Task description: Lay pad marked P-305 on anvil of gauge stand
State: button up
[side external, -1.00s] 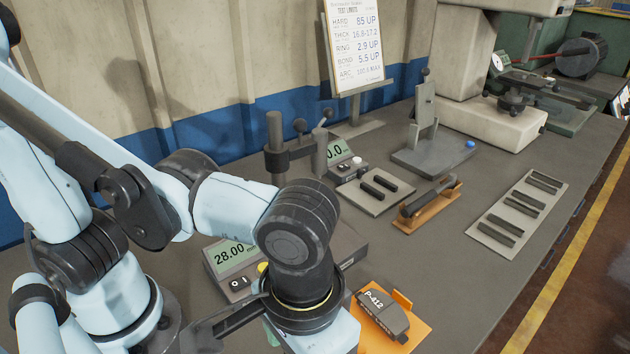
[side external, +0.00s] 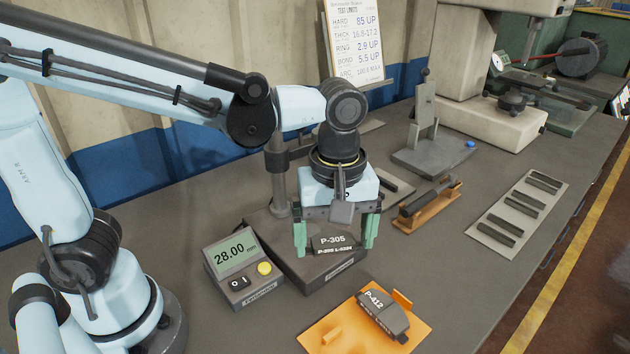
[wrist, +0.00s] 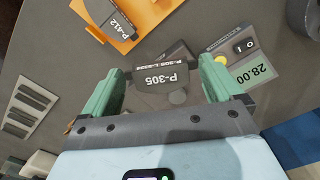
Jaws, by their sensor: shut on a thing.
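The dark pad marked P-305 (side external: 333,242) is between the green fingers of my gripper (side external: 336,246), which is shut on it. Its label faces up and it looks about level. In the wrist view the pad (wrist: 165,77) spans between both fingers (wrist: 160,88). It is over the base of the gauge stand (side external: 318,274), in front of the stand's column (side external: 280,185). A grey round disc, perhaps the anvil (wrist: 178,97), shows beside the pad in the wrist view. I cannot tell whether the pad touches it. My gripper hides the gauge head.
The readout box (side external: 236,268) shows 28.00, left of the stand. In front, an orange tray (side external: 318,343) holds a pad marked P-412 (side external: 384,316). An orange holder (side external: 428,213) with a dark tool and a plate of dark strips (side external: 490,220) lie to the right.

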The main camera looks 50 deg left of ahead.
jog(key=w+a+n, duration=0.5)
jog(key=a+n, duration=0.1)
jog(key=a, duration=0.4)
jog(key=shift+a+f, duration=0.2)
jog(key=shift+f, duration=3.05)
jog(key=shift+f, duration=0.4)
jog(key=o, duration=0.8)
notch_tip(320, 180, up, 11)
jog(key=s+a+f+m+t, duration=0.2)
jog(key=s+m+t, duration=0.3)
jog(key=m, duration=1.3)
jog(key=shift+a+f+t, duration=0.4)
jog(key=shift+f+t, duration=0.05)
jog(key=shift+t, duration=0.65)
